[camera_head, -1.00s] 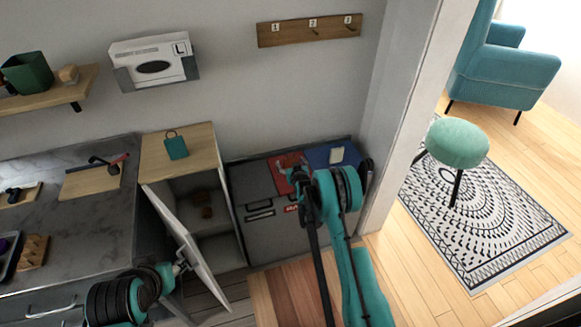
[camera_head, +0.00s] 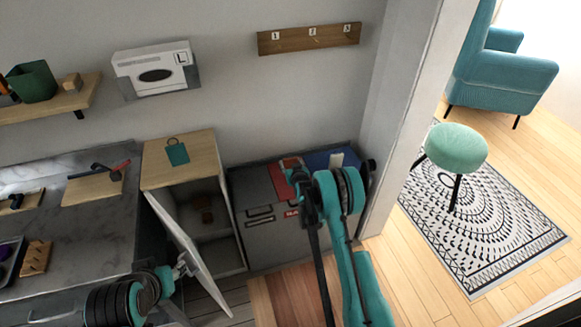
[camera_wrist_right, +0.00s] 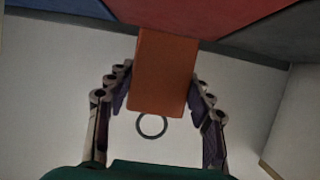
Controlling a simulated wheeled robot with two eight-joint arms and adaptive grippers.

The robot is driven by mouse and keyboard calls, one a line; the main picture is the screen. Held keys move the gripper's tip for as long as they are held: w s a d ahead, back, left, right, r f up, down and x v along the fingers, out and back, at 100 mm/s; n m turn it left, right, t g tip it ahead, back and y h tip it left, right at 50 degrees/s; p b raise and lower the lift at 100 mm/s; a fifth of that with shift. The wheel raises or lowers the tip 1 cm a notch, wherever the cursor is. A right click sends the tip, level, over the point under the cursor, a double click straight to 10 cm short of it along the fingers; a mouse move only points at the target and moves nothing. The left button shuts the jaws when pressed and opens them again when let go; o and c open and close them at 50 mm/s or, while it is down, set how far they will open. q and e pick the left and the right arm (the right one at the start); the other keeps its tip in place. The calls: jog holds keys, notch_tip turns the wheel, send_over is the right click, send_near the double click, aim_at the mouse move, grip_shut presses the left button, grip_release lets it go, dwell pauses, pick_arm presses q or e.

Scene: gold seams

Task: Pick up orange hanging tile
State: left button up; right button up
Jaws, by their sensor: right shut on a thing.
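The orange hanging tile (camera_wrist_right: 167,65) is a flat block with a grey ring at its end, seen large in the right wrist view. My right gripper (camera_wrist_right: 162,97) is shut on it, one finger at each long side. In the head view my right gripper (camera_head: 300,178) is over the dark chest with coloured panels; the tile cannot be made out there, hidden by my own arm. My left gripper (camera_head: 183,266) is beside the open white cabinet door (camera_head: 190,245); its fingers are too small to read.
A rack with three numbered hooks (camera_head: 308,38) is on the wall. The dark chest (camera_head: 250,190) has red and blue panels. A wall edge (camera_head: 410,110) is close right of my right arm.

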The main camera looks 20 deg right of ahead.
jog(key=s+d+r+p, duration=0.4)
jog(key=s+d+r, duration=0.2)
jog(key=d+r, duration=0.2)
jog(key=shift+s+d, duration=0.25)
jog(key=shift+d, duration=0.6)
